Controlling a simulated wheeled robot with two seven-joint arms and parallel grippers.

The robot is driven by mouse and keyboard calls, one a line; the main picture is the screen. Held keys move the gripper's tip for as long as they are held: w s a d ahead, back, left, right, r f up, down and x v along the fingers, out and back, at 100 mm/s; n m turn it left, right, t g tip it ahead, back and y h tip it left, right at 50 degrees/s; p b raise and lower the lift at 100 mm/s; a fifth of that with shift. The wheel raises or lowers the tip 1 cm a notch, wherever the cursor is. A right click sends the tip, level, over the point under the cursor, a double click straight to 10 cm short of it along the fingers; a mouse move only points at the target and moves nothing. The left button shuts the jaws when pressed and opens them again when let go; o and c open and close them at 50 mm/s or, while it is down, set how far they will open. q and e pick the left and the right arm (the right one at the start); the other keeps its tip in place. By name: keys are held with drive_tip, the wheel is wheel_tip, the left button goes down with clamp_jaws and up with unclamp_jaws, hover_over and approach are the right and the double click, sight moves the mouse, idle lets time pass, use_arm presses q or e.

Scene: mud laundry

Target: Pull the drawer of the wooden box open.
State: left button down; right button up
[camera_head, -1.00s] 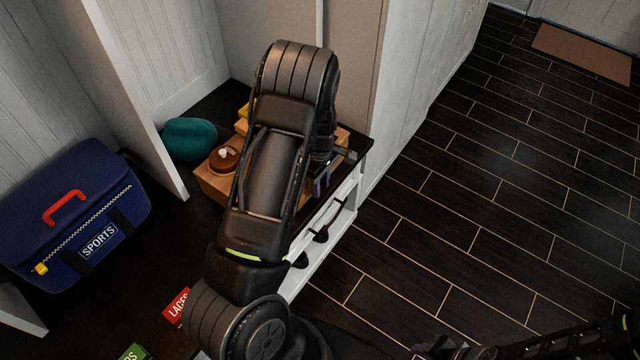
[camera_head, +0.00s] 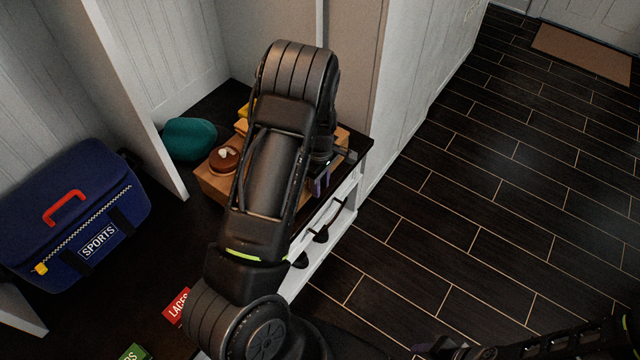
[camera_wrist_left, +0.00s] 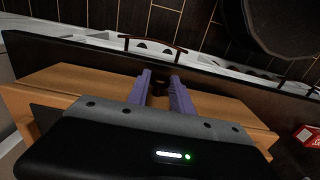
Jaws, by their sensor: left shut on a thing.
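The light wooden box (camera_head: 208,188) stands on the dark bench top, mostly hidden behind my left arm in the head view. My left gripper (camera_head: 321,181) is at its right side, above the bench edge. In the left wrist view, the purple fingers of my left gripper (camera_wrist_left: 160,78) are shut on a small dark knob (camera_wrist_left: 158,90) in front of the box's wood (camera_wrist_left: 75,82). How far the drawer stands out is hard to tell. My right arm shows at the bottom right of the head view; its fingers are too dark to make out.
A round brown object (camera_head: 224,160) sits on the box, with a teal item (camera_head: 189,139) behind it. A blue sports bag (camera_head: 80,215) lies left. The white bench front with hooks (camera_head: 325,235) runs below my gripper. Open dark floor (camera_head: 490,200) lies right.

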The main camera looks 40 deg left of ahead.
idle(0.4)
use_arm(q)
drive_tip(key=d+p, duration=0.3)
drive_tip(key=d, duration=1.6)
drive_tip(key=shift+w+p, duration=0.25)
drive_tip(key=shift+p, duration=0.1)
drive_tip(key=c, duration=1.2)
unclamp_jaws()
drive_tip(key=shift+o, duration=0.2)
drive_tip(key=shift+r, duration=0.1)
wheel_tip(320, 180, up, 8)
drive_tip(key=shift+f+p, duration=0.2)
drive_tip(key=shift+p, duration=0.1)
